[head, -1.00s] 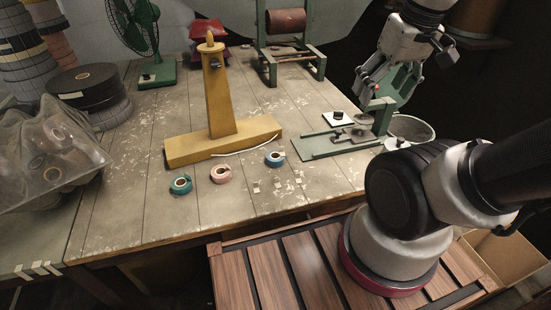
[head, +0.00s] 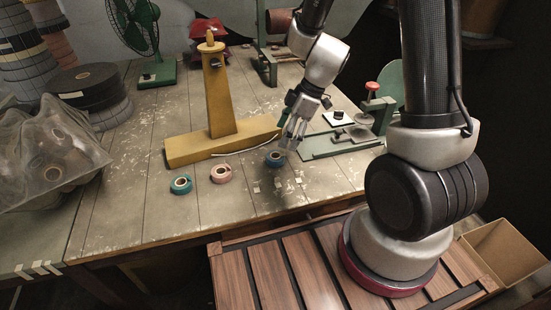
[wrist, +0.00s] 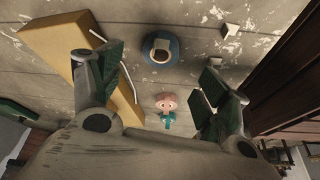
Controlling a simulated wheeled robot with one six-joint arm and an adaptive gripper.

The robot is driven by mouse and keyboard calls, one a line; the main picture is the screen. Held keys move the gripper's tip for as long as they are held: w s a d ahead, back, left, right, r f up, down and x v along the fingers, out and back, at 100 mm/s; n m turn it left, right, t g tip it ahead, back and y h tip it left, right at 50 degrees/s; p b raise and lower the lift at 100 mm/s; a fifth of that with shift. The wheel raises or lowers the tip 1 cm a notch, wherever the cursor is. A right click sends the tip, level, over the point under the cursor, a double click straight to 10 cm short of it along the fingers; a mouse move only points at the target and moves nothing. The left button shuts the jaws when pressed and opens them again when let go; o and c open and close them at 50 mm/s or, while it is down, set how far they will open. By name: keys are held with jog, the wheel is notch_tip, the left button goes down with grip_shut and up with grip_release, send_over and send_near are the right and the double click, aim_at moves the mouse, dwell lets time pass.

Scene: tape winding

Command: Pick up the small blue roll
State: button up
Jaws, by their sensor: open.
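The small blue roll (head: 274,159) lies flat on the wooden table, right of the pink roll (head: 220,173) and the teal roll (head: 181,184). My gripper (head: 290,140) is open and empty, above and slightly right of the blue roll in the head view. In the wrist view the blue roll (wrist: 160,50) shows ahead between the spread fingers of my gripper (wrist: 163,65), apart from both. The pink roll (wrist: 166,102) and the teal roll (wrist: 168,120) show smaller, nearer the palm edge of that view.
A yellow stand (head: 218,95) with a long base is left of my gripper, with a white strip beside it. A green-framed device (head: 345,140) is close on the right. Small pale pieces (head: 277,182) lie in front of the blue roll.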

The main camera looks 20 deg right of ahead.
aim_at(277, 152)
jog(key=shift+n, duration=0.3)
jog(key=x, duration=0.7)
jog(key=shift+a+f, duration=0.15)
jog(key=shift+f, duration=0.2)
jog(key=c, duration=1.1)
